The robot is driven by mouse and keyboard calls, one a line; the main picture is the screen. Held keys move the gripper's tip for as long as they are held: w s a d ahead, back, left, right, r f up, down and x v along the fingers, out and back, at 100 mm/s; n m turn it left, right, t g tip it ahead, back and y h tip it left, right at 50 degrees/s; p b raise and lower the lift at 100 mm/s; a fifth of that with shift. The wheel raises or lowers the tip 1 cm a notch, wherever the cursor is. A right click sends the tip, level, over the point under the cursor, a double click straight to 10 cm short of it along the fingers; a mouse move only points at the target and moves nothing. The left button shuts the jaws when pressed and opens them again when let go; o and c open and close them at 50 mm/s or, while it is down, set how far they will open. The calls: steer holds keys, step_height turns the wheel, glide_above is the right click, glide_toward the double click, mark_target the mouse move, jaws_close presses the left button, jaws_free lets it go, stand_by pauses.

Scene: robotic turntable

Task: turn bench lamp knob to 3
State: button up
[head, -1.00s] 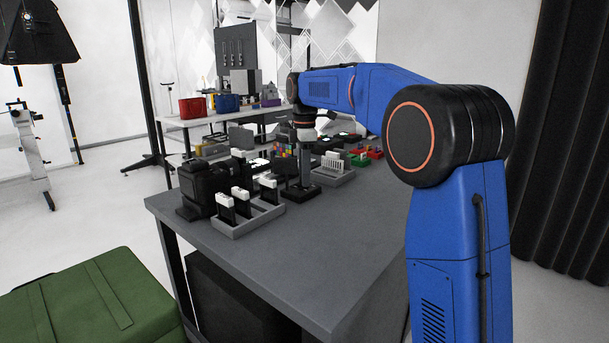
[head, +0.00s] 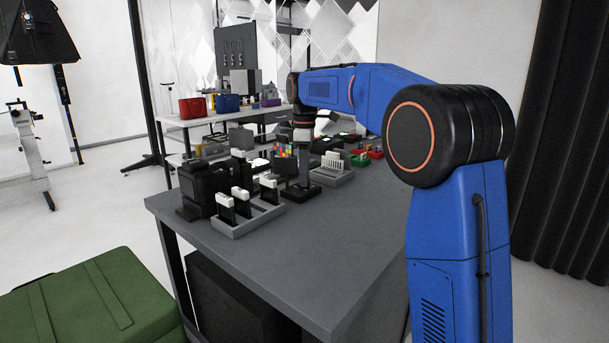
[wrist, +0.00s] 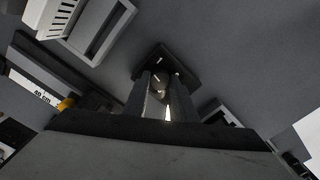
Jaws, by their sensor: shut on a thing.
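The bench lamp knob (wrist: 159,84) shows in the wrist view as a small greyish round piece with a pale mark, on a dark square base (wrist: 178,63). That base also shows in the head view (head: 300,194), standing on the grey bench. My gripper (wrist: 161,90) is shut on the knob, one finger on each side. In the head view my gripper (head: 304,176) points straight down over the base. The fingers hide much of the knob, and I cannot read its number setting.
A grey tray with upright black-and-white pieces (head: 256,220) stands left of the base. A light grey rack (head: 333,166) stands close on the right. A black device (head: 203,187) is at the bench's left edge. The bench front (head: 330,240) is clear.

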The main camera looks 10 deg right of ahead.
steer(key=o, duration=1)
steer(key=shift+o, duration=0.2)
steer(key=shift+r, duration=0.15)
step_height(320, 180, up, 17)
